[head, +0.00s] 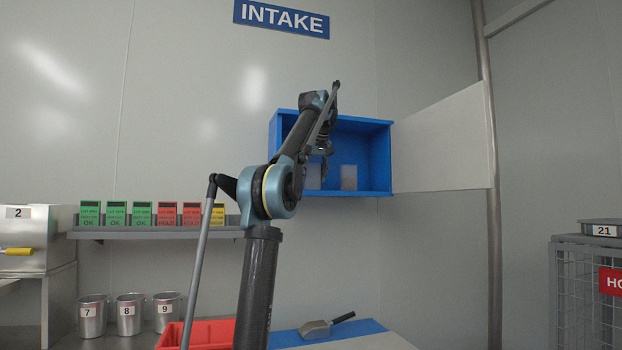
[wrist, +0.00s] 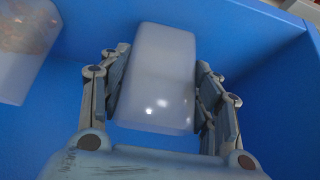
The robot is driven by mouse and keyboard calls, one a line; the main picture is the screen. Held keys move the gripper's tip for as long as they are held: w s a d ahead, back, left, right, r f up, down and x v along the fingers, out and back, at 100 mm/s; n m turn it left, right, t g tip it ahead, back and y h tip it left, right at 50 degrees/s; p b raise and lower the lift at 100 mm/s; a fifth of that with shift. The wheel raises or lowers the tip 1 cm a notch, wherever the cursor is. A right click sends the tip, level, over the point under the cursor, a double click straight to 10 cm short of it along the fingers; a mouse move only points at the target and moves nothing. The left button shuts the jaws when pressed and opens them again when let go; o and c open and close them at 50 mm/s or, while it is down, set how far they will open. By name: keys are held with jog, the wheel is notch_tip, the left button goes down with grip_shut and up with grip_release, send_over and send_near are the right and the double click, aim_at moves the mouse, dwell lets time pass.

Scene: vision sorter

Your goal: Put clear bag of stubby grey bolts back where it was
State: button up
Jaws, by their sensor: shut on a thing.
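My gripper (wrist: 158,90) is shut on a clear, cloudy grey-white bag (wrist: 155,75), with one finger against each side of it. The bag looks block-shaped, and its contents cannot be made out. In the wrist view it is inside the blue open-fronted box (wrist: 80,125). In the head view my gripper (head: 324,149) is at the opening of the blue wall box (head: 378,160). Two pale bags show low in that box, one (head: 313,177) partly below my gripper and one (head: 348,177) to its right. I cannot tell which of them is the held one.
Another clear bag with brownish contents (wrist: 24,45) is at the upper left of the wrist view, apart from my gripper. A shelf (head: 150,233) of green, red and yellow cartons is left. Below are metal cups (head: 128,315), a red bin (head: 212,332) and a scoop (head: 318,329).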

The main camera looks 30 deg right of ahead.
aim_at(314, 169)
jog(key=o, duration=1.2)
jog(key=shift+o, duration=0.2)
jog(key=shift+r, duration=0.1)
jog(key=shift+v, duration=3.1)
jog(key=shift+s+a+r, duration=0.15)
jog(key=shift+s+r, duration=0.2)
